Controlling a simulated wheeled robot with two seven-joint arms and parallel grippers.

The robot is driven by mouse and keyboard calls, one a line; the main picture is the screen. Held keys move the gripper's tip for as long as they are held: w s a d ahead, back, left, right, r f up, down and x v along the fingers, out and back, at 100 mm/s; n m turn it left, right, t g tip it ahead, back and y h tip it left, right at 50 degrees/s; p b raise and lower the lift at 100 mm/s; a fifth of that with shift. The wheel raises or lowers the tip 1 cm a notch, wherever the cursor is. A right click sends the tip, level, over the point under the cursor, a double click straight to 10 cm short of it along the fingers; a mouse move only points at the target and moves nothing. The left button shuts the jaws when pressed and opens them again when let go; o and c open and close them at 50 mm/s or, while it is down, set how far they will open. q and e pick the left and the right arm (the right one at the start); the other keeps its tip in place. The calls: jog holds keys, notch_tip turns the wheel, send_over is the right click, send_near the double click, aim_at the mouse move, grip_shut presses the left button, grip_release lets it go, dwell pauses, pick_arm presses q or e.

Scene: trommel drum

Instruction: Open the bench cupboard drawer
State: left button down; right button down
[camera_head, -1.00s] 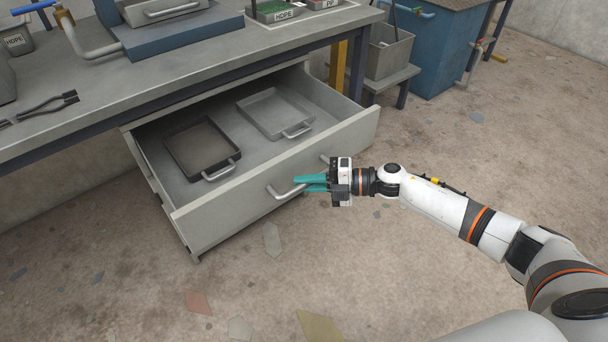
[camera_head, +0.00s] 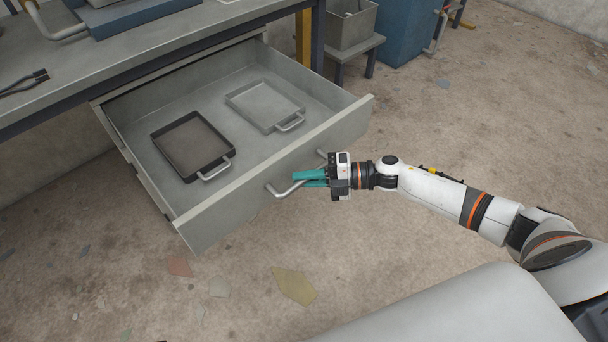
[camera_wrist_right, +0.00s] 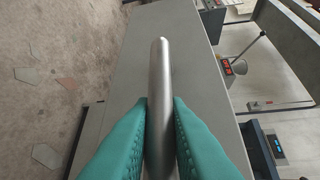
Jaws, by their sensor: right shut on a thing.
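The grey cupboard drawer (camera_head: 235,198) stands pulled far out from under the bench in the head view, with its inside showing. A bar handle (camera_head: 284,190) runs along its front. My right gripper (camera_head: 308,180), with teal fingers, is shut on this handle. In the right wrist view the handle (camera_wrist_right: 159,100) passes between the two teal fingers (camera_wrist_right: 160,125), which touch it on both sides. The drawer front (camera_wrist_right: 195,70) lies behind it. My left gripper is in neither view.
A dark tray (camera_head: 195,146) and a light grey tray (camera_head: 265,105) lie in the drawer. The bench top (camera_head: 150,60) is above and behind it. A grey bin (camera_head: 350,27) on a stool stands at the back. Floor in front is mostly clear, with flat shards (camera_head: 293,285).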

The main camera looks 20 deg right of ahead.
jog(key=c, duration=1.4)
grip_release()
jog(key=shift+s+d, duration=0.2)
jog(key=shift+d, duration=0.3)
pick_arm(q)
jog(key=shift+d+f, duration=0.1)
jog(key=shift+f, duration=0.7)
pick_arm(e)
jog(key=v, duration=1.1)
jog(key=shift+d, duration=0.1)
